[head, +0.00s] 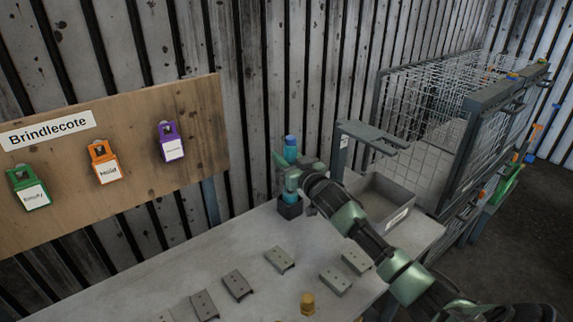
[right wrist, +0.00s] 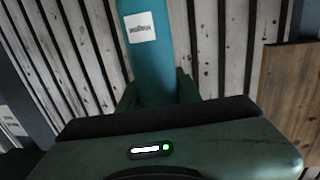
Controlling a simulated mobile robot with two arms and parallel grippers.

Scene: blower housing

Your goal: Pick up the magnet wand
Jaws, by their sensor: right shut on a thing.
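The magnet wand (head: 291,143) is a teal-blue upright cylinder at the back of the bench. Its lower end stands in or just at a small dark holder (head: 290,210); I cannot tell whether it is lifted at all. My right gripper (head: 290,178) is shut around the wand's middle, reaching in from the right. In the right wrist view the wand (right wrist: 146,65) rises between the fingers, with a white label whose text is too small to read surely. The fingers hide part of the shaft. My left gripper is not in view.
The grey bench (head: 225,255) carries several dark metal plates (head: 237,285) and a small brass-coloured piece (head: 308,302). A grey bin (head: 382,200) and a grey stand (head: 370,137) are right of the wand. A wire cage (head: 430,110) stands beyond. A wooden board (head: 120,190) with coloured tags hangs left.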

